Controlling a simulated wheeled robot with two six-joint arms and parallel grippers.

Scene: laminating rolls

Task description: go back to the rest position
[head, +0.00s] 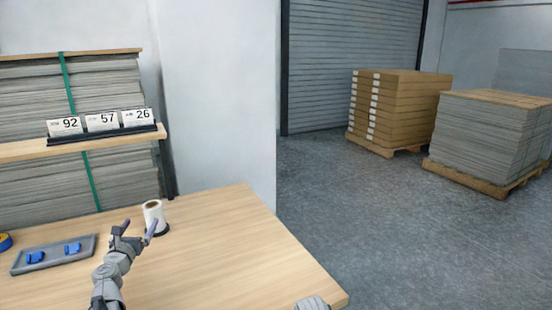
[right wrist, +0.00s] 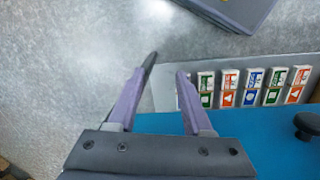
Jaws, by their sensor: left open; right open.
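My left gripper (head: 138,228) is open over the wooden table in the head view. Its fingers are just in front of a white roll (head: 153,211), which stands upright on a dark round base. I cannot tell whether a finger touches the roll. My right gripper (right wrist: 166,66) is open in the right wrist view, with nothing between its fingers. Beyond its fingertips is grey floor.
A grey tray (head: 18,268) with two blue pieces lies on the table (head: 230,250) at left. A shelf (head: 20,150) holds number cards above. In the right wrist view, small labelled boxes (right wrist: 228,88) line a blue surface (right wrist: 255,145).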

